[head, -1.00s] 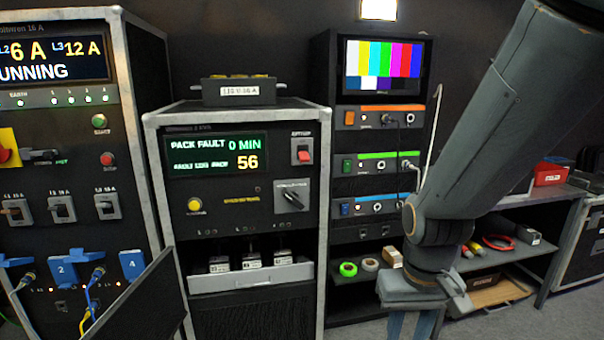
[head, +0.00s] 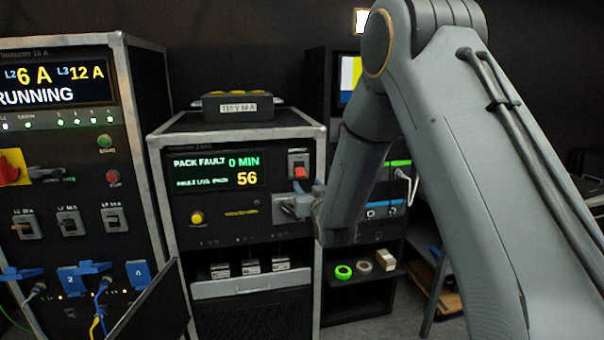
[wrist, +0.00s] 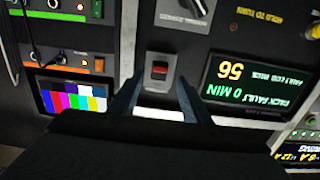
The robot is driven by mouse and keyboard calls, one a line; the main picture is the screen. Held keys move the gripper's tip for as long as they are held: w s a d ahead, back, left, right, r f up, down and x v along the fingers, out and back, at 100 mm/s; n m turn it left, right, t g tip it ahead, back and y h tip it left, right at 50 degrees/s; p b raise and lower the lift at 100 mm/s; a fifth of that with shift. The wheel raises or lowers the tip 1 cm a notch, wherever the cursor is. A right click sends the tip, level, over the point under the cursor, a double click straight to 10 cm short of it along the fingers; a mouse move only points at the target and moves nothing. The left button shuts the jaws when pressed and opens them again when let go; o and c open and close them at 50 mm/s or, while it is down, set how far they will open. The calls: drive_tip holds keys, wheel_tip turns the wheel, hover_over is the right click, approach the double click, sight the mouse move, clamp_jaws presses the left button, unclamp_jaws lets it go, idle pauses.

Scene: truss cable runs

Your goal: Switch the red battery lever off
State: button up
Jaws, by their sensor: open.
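The red lever (head: 299,170) sits in a light plate at the upper right of the battery cabinet's front, right of the green-lit display (head: 216,169). Its red part shows at the lower end of its slot. In the wrist view, which is upside down, the lever (wrist: 159,70) lies just beyond and between my fingertips. My gripper (wrist: 158,92) is open and empty, with one finger to each side of the lever's line and no visible contact. In the head view my arm reaches to the cabinet's right side, and the fingertips are hard to make out.
A grey rotary switch (head: 289,208) is below the lever, partly covered by my wrist. A yellow button (head: 197,218) sits at the panel's left. A black box (head: 238,105) stands on the cabinet. The running power cabinet (head: 70,150) is to the left. A rack with a colour-bar screen (wrist: 73,97) adjoins.

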sight(302, 176)
drive_tip(key=shift+w+a+r+p, duration=0.1)
drive_tip(key=shift+w+a+p, duration=0.25)
drive_tip(key=shift+w, duration=0.95)
drive_tip(key=shift+w+a+f+p, duration=0.15)
drive_tip(key=shift+w+p, duration=0.25)
drive_tip(key=shift+w, duration=0.9)
drive_tip(key=shift+w+a+r+p, duration=0.15)
drive_tip(key=shift+w+a+p, duration=0.2)
drive_tip(key=shift+w, duration=0.95)
drive_tip(key=c, duration=1.1)
drive_tip(key=shift+o, duration=0.3)
drive_tip(key=t+b, duration=0.1)
drive_tip(key=b, duration=0.2)
drive_tip(key=shift+w+f, duration=0.15)
drive_tip(key=shift+f, duration=0.2)
drive_tip(key=t+b, duration=0.1)
drive_tip(key=b, duration=0.1)
drive_tip(key=shift+f+y+b, duration=0.2)
drive_tip(key=shift+y+b, duration=0.1)
drive_tip(key=shift+y, duration=0.1)
drive_tip(key=shift+b, duration=0.4)
drive_tip(key=shift+r, duration=0.1)
